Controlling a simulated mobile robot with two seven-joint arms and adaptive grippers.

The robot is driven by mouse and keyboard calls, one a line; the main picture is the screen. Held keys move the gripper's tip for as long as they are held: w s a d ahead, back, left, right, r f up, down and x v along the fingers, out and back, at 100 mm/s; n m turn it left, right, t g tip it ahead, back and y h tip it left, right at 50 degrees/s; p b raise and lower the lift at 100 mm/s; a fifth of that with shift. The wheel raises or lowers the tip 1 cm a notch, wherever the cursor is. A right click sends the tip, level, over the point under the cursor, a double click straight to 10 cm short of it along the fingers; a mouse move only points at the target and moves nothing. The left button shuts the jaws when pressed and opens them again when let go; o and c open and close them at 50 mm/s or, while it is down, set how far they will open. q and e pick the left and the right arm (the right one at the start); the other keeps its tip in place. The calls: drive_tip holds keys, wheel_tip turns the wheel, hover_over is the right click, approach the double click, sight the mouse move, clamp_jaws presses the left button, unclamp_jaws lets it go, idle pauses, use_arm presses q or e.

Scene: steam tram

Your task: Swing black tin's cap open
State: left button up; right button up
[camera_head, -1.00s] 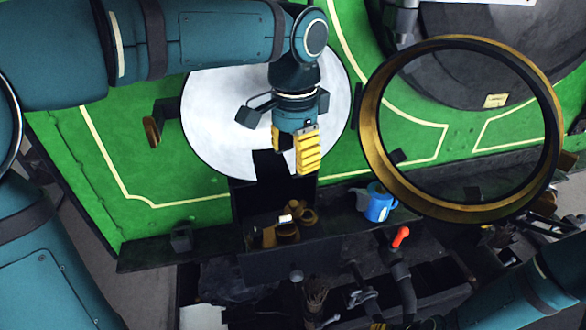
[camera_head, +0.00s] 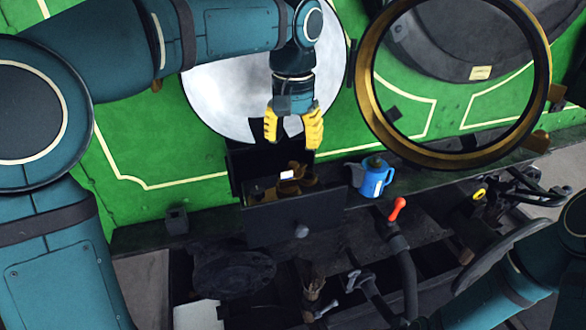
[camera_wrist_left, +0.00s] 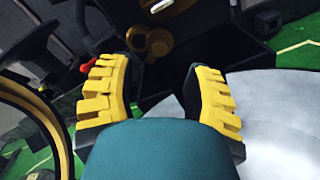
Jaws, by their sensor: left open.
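The black tin (camera_head: 275,221) looks like a dark open-topped box on the ledge, with a round knob on its front and brown items inside. Its cap appears to be the dark panel (camera_head: 252,160) raised at the back; the exact hinge line is hard to make out. My left gripper (camera_head: 293,126), with yellow fingers, is open above the back of the tin, pointing down. In the left wrist view a dark panel (camera_wrist_left: 163,85) shows between and beyond the spread fingers; contact cannot be told. My right arm enters at lower right, its gripper out of frame.
A blue kettle (camera_head: 374,178) stands on the ledge right of the tin. A large brass ring (camera_head: 368,90) rises at the right. A red-tipped lever (camera_head: 397,208) stands in front. A pale disc (camera_head: 215,100) lies behind my left gripper.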

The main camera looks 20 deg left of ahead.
sight(293, 163)
use_arm(q)
wheel_tip(293, 163, down, 6)
drive_tip(key=shift+f+b, duration=0.25)
drive_tip(key=shift+b, duration=0.35)
clamp_jaws()
